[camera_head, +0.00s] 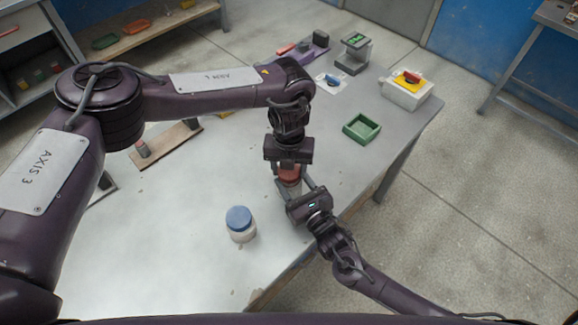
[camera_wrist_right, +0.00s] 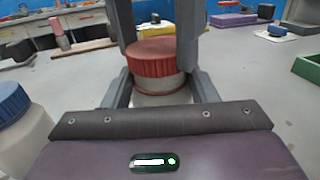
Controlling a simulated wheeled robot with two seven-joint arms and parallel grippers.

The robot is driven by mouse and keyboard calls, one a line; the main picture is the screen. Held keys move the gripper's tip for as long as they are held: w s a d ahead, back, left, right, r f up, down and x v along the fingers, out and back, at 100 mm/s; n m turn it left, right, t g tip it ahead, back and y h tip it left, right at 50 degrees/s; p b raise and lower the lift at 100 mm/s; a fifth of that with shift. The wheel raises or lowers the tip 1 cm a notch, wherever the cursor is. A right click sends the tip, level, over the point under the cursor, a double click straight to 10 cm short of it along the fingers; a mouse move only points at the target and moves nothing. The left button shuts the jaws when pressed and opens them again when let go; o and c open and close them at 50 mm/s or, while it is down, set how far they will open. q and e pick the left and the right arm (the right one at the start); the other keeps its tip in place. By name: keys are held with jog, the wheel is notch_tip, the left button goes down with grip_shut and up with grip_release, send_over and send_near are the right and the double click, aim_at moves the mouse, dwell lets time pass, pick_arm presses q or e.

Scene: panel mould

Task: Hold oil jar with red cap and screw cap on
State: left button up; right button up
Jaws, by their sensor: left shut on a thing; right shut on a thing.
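The oil jar (camera_wrist_right: 164,96) stands upright on the table, pale, with the red cap (camera_wrist_right: 152,58) on its top. In the head view the red cap (camera_head: 289,173) shows between my two grippers. My right gripper (camera_head: 291,186) is shut around the jar body from the side; its fingers show on both sides of the jar in the right wrist view. My left gripper (camera_head: 288,166) points down from above and is shut on the red cap. Its fingers partly hide the cap. I cannot tell how far the cap sits on the thread.
A white jar with a blue cap (camera_head: 239,218) stands close by at the left. A green tray (camera_head: 361,128) lies to the right. A white box (camera_head: 405,94) with a red and yellow top stands farther back. The table's front left is clear.

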pick_arm(q)
jog(key=shift+f, duration=0.35)
